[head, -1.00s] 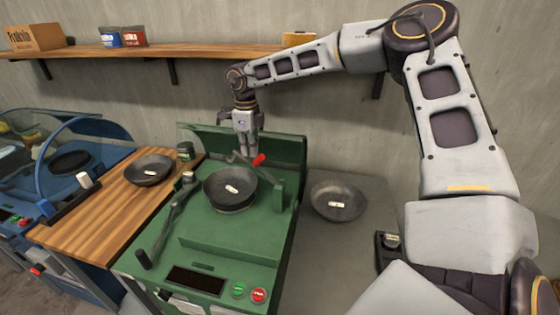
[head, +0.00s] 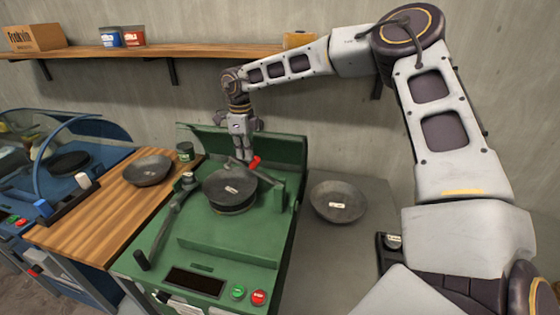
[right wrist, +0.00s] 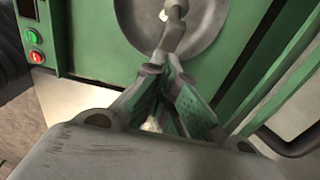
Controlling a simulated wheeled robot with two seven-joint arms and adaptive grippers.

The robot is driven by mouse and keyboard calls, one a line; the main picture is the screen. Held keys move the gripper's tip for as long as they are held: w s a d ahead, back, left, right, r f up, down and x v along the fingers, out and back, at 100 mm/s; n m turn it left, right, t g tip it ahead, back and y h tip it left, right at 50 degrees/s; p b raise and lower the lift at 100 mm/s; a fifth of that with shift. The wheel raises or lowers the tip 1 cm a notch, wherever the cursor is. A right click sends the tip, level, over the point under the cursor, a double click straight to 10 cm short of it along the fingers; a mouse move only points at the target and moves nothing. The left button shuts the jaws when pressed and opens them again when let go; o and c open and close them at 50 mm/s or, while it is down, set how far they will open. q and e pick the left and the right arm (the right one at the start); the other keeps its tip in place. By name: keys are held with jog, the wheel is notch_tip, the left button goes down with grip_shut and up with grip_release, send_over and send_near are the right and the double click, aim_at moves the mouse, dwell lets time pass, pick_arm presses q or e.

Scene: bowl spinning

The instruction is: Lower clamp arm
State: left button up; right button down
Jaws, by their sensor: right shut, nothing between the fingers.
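The green machine (head: 224,252) stands in the middle of the head view with a dark bowl (head: 222,184) on its round seat. The clamp arm (head: 262,177) is a grey bar with a red end (head: 254,162), behind and over the bowl's far right side. My right gripper (head: 245,157) points down beside the red end, behind the bowl. Its fingers are shut; contact with the arm cannot be told. In the right wrist view the shut fingertips (right wrist: 162,72) are close to a grey rod (right wrist: 174,28) that reaches over the bowl (right wrist: 196,42). My left gripper is not in view.
A second bowl (head: 338,201) lies on the grey top at right, a third bowl (head: 148,171) on the wooden counter at left. A dark lever (head: 165,225) stands along the machine's left side. A blue machine (head: 75,165) is at far left. A shelf (head: 200,50) runs along the wall.

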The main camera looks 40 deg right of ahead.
jog(key=shift+w+a+f+b, duration=0.15)
jog(key=shift+f, duration=0.25)
jog(key=shift+w+a+f+b, duration=0.1)
jog(key=shift+w+f+b, duration=0.05)
jog(key=shift+f, duration=0.25)
jog(key=shift+r, duration=0.2)
jog(key=shift+d+r+p, duration=0.15)
jog(key=shift+r+p, duration=0.35)
jog(key=shift+r, duration=0.6)
jog(key=shift+r+p, duration=0.85)
jog(key=shift+r, duration=1)
notch_tip(320, 180, up, 6)
jog(key=p, duration=0.3)
